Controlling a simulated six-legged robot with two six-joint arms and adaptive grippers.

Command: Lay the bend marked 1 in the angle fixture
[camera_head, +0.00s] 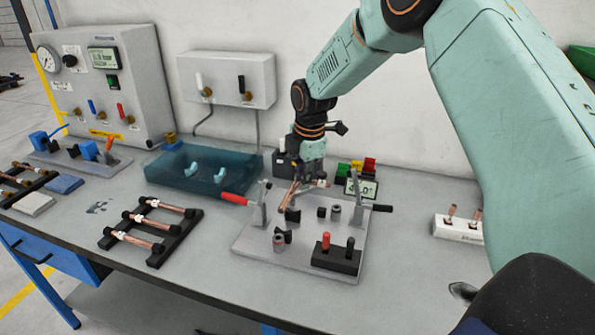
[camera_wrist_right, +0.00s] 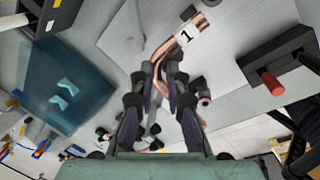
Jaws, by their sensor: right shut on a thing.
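My right gripper (camera_head: 303,176) reaches down from above at the back of the grey plate. In the right wrist view its fingers (camera_wrist_right: 161,84) are shut on a copper bend (camera_wrist_right: 187,37) with a white tag reading 1. In the head view the bend (camera_head: 289,194) sticks out below the fingers, tilted, over the plate's back left part; I cannot tell whether it touches. The plate (camera_head: 255,247), apparently the angle fixture, carries short grey and black pegs, upright posts, and a small display (camera_head: 361,189) at its back right. My left gripper is not in view.
A red handle (camera_head: 234,199) and a black handle (camera_head: 382,208) stick out at the plate's sides. A black block (camera_head: 336,260) with red and black pins stands at its front. A tube rack (camera_head: 181,236) and a blue tank (camera_head: 172,181) are left. Bench right of the plate is clear up to a white block (camera_head: 446,230).

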